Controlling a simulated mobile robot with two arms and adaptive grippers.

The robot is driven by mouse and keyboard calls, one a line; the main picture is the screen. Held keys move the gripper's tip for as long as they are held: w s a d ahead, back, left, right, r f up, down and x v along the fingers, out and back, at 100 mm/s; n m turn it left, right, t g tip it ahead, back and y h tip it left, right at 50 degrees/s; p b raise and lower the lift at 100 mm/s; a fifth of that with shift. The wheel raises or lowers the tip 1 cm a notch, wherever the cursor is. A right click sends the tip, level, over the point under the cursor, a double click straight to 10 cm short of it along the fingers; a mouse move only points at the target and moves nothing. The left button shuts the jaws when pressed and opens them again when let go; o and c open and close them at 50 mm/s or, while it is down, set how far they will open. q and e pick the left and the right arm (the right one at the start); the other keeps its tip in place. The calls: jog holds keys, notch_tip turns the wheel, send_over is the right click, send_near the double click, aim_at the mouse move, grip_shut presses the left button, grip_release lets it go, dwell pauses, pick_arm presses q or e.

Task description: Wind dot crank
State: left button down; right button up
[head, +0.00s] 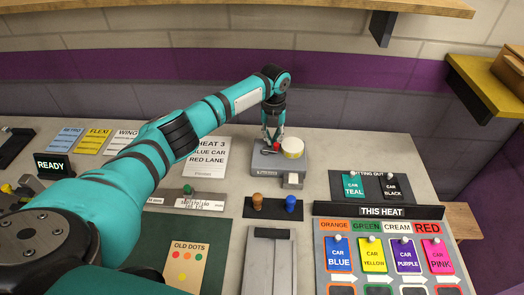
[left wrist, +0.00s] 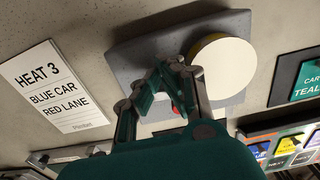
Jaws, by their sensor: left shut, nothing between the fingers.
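The dot crank appears to be the grey machine (head: 262,166) at the back middle of the table, with a round cream drum (head: 293,147) on its right side. It also fills the middle of the left wrist view (left wrist: 140,52), with the cream drum (left wrist: 222,68) at right. A small red part (head: 277,147) shows beside the fingers; in the left wrist view it is mostly hidden behind them. My left gripper (head: 271,138) is shut and empty, just over the machine, left of the drum. Whether it touches the machine, I cannot tell. My right gripper is out of view.
A "HEAT 3, BLUE CAR, RED LANE" card (head: 206,158) lies left of the machine. Brown (head: 257,200) and blue (head: 291,203) pegs stand in front. A "THIS HEAT" board (head: 380,211) with hanging car tags is at front right. An "OLD DOTS" card (head: 186,263) lies front left.

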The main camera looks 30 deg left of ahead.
pick_arm(q)
jog(key=shift+s+d+p, duration=0.2)
jog(key=shift+d+p, duration=0.25)
jog(key=shift+p, duration=0.1)
jog(key=shift+d, duration=0.1)
jog(key=shift+s+d+p, duration=0.2)
jog(key=shift+p, duration=0.2)
jog(key=shift+s+d+p, duration=0.25)
jog(key=shift+p, duration=0.1)
